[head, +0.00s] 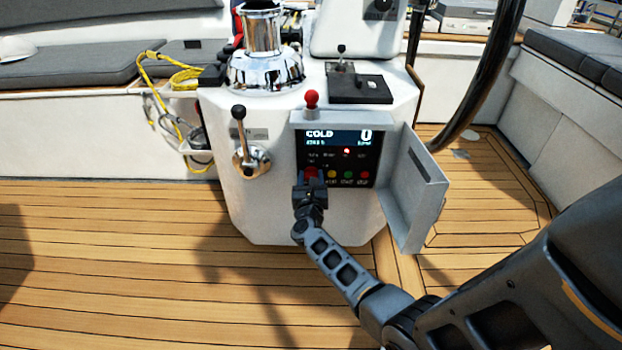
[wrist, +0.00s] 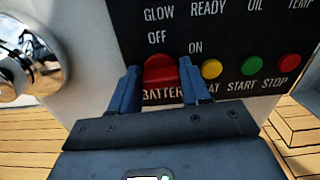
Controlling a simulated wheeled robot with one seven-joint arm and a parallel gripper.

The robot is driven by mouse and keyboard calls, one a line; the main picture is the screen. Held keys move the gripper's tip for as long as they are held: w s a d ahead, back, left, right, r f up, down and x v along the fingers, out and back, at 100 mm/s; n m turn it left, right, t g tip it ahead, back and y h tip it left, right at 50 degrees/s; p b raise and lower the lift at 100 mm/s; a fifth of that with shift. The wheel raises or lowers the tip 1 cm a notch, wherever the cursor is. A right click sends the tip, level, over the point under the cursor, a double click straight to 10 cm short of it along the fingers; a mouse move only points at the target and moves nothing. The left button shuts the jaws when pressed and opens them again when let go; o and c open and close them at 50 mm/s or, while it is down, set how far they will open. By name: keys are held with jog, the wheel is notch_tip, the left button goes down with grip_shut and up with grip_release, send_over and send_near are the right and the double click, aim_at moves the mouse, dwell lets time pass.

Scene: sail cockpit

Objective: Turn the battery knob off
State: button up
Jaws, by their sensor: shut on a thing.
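The red battery knob (wrist: 160,72) sits at the lower left of the black engine panel (wrist: 240,35), with the words OFF and ON above it. In the wrist view my gripper (wrist: 160,85) has its two blue fingers on either side of the knob, shut on it. In the head view my gripper (head: 310,180) is at the panel's lower left corner and largely hides the knob. The panel (head: 335,150) shows a lit display reading COLD and 0, and a red lamp is lit below it.
Yellow (wrist: 211,69), green (wrist: 249,65) and red (wrist: 289,63) buttons lie right of the knob. The panel's grey door (head: 413,190) hangs open at the right. A red-topped lever (head: 311,99) stands above the panel, and a black-knobbed lever (head: 240,135) is to its left.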

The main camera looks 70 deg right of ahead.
jog(key=shift+w+a+f+n+p, duration=0.1)
jog(key=shift+n+p, duration=0.35)
jog(key=shift+n, duration=2.4)
jog(key=shift+w+f+n+p, duration=0.1)
jog(key=shift+n+p, duration=0.35)
jog(key=shift+n, duration=2.45)
jog(key=shift+w+a+f+n+p, duration=0.1)
jog(key=shift+n+p, duration=0.35)
jog(key=shift+n, duration=2.4)
jog(key=o, duration=1.1)
jog(key=shift+c, duration=0.2)
jog(key=p+v, duration=0.2)
jog(key=v, duration=0.5)
jog(key=shift+s+a+p, duration=0.2)
jog(key=shift+a+p, duration=0.15)
